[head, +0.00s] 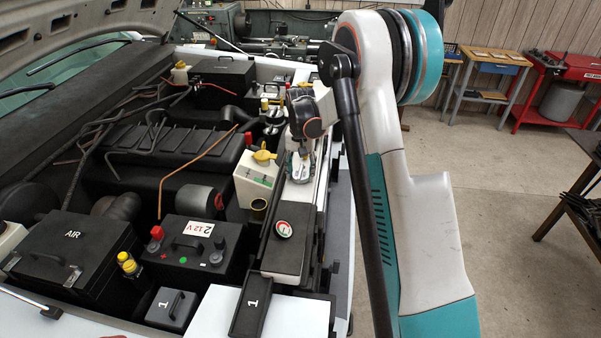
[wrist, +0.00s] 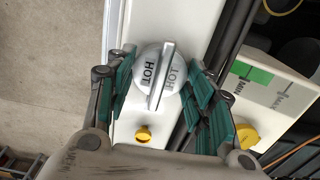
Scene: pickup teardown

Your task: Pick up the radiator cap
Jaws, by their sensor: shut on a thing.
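The radiator cap (wrist: 151,88) is a round silver cap with a raised bar across it and the word HOT on both sides. It shows in the middle of the wrist view over a white surface. My gripper (wrist: 158,74) has its teal-padded fingers on both sides of the cap and is shut on it. Whether the cap is still seated or lifted cannot be told.
A white coolant bottle (head: 257,176) with a yellow cap stands close to the left of my gripper. A small yellow plug (wrist: 143,134) sits near the radiator cap. Open floor (head: 480,200) lies right.

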